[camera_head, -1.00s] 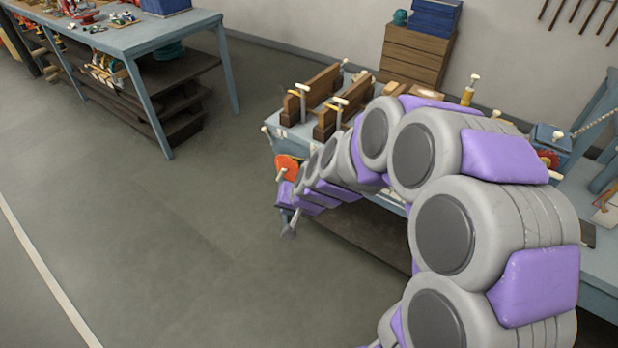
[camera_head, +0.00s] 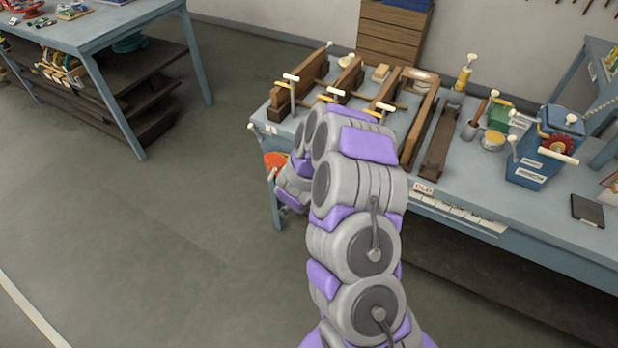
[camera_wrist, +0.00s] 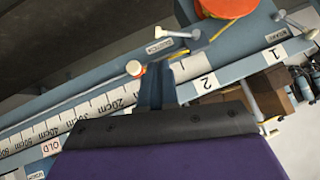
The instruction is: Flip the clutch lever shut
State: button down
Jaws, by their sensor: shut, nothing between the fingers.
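In the wrist view, a thin pale lever (camera_wrist: 180,34) sticks out beside a small white label, and another thin lever (camera_wrist: 293,22) is at the upper right. A short white-tipped knob (camera_wrist: 135,69) stands on the bench edge, just left of my gripper (camera_wrist: 153,90). My gripper is shut and empty, close to the bench's front edge.
An orange disc (camera_wrist: 222,7) is mounted near the levers; part of it shows in the head view (camera_head: 274,160). A ruler strip (camera_wrist: 75,112) runs along the bench edge. Wooden clamps (camera_head: 345,80) and a blue box (camera_head: 545,148) stand on the bench (camera_head: 470,185). The floor at left is clear.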

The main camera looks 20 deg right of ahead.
jog(key=shift+f, duration=0.2)
jog(key=shift+d, duration=0.3)
jog(key=b+x, duration=0.4)
jog(key=x, duration=1)
